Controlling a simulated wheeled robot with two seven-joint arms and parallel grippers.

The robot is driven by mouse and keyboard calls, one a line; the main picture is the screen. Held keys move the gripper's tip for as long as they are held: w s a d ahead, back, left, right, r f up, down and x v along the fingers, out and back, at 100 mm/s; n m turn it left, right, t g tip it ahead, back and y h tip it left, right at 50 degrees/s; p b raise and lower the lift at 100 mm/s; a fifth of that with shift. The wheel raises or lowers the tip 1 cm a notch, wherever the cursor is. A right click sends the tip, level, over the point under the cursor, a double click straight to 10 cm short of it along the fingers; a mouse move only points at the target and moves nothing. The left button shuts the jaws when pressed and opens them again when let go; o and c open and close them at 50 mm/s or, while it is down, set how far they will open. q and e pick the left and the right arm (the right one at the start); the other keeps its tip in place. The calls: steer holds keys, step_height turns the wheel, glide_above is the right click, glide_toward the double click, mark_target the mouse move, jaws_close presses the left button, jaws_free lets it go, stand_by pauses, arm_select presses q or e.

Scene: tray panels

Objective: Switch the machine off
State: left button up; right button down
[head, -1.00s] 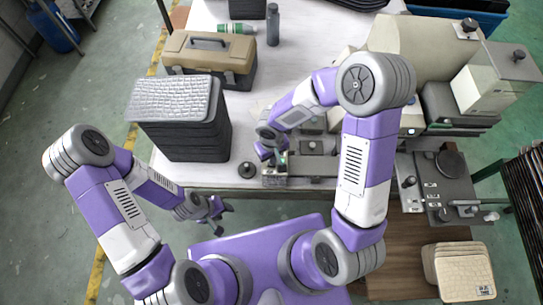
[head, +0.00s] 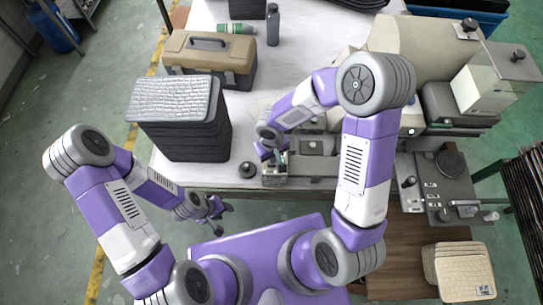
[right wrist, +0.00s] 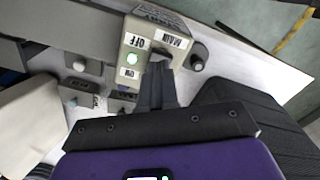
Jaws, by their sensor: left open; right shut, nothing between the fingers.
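The machine's control box (head: 274,181) stands at the table's front edge in the head view. In the right wrist view the box (right wrist: 128,88) has upside-down labels MAIN, OFF and ON, and a green lamp (right wrist: 133,59) looks lit. My right gripper (right wrist: 157,66) is shut and empty, its fingertips at the box face beside the labels. The fingers hide part of the face, so I cannot tell the switch's position or whether they touch it. My left gripper (head: 222,212) is open and empty, in front of the table, away from the box.
A black knob (head: 248,170) stands just left of the box. A stack of dark tray panels (head: 185,138) is further left, with a tan toolbox (head: 212,55) behind it. Beige machinery (head: 420,50) fills the right side. The white tabletop (head: 258,100) is clear in the middle.

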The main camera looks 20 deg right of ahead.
steer(key=shift+f+b, duration=0.85)
steer(key=shift+b, duration=0.05)
stand_by(0.3)
steer(key=shift+r, duration=0.1)
steer(key=shift+r+p, duration=2.45)
steer(key=shift+r, duration=1.05)
steer(key=shift+f, duration=0.1)
